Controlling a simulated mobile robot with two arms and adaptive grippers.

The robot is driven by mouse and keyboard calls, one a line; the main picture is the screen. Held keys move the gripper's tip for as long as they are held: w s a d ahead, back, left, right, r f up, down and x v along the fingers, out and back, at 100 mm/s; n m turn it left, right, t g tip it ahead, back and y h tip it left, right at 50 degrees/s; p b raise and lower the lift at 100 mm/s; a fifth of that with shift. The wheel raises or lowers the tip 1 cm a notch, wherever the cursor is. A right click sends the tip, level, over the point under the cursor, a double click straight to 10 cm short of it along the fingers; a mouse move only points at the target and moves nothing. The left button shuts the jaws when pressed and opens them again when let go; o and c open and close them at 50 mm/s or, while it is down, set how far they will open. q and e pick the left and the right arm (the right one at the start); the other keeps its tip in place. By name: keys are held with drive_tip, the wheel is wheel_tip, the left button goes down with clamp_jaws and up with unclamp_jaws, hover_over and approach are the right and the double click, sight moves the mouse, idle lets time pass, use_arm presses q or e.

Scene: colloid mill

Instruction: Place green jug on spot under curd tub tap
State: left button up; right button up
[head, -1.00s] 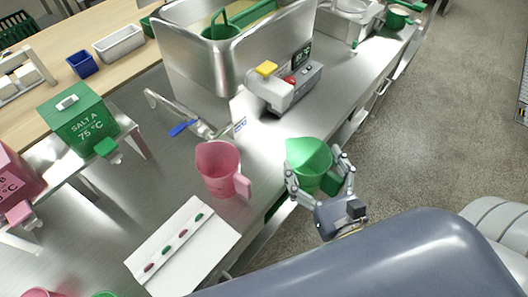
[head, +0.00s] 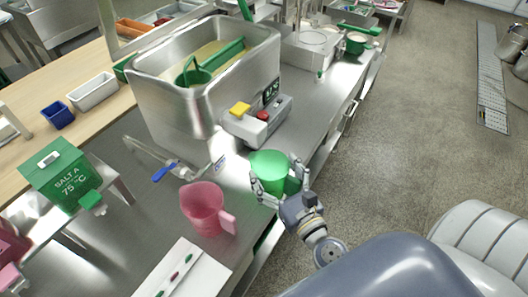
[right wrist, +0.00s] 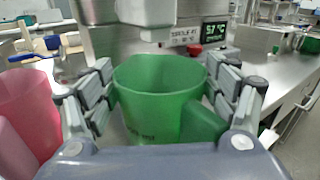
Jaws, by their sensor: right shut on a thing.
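The green jug (head: 268,166) is held in my right gripper (head: 280,186), whose fingers close around its two sides. In the right wrist view the jug (right wrist: 160,95) stands upright between the fingers and looks empty. Whether its base touches the bench cannot be told. The steel curd tub (head: 190,100) stands behind it on the bench. The spot under the tap is not clearly visible. My left gripper is not in view.
A white board (head: 188,268) with coloured marks lies in front of the pink jug. Bare bench lies left of the pink jug.

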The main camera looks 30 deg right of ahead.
sight(262, 154)
drive_tip(key=shift+w, duration=0.75)
drive_tip(key=w+p, duration=0.1)
drive_tip(key=w, duration=0.3)
drive_tip(key=shift+r+p, duration=0.15)
drive_tip(key=shift+p, duration=0.15)
drive_tip(key=shift+w+f, duration=0.2)
drive_tip(key=shift+f, duration=0.3)
drive_tip(key=shift+s, duration=0.1)
drive_tip(key=shift+f, duration=0.15)
drive_tip(key=o, duration=1.4)
drive_tip(key=shift+o, duration=0.2)
drive_tip(key=shift+r, duration=0.2)
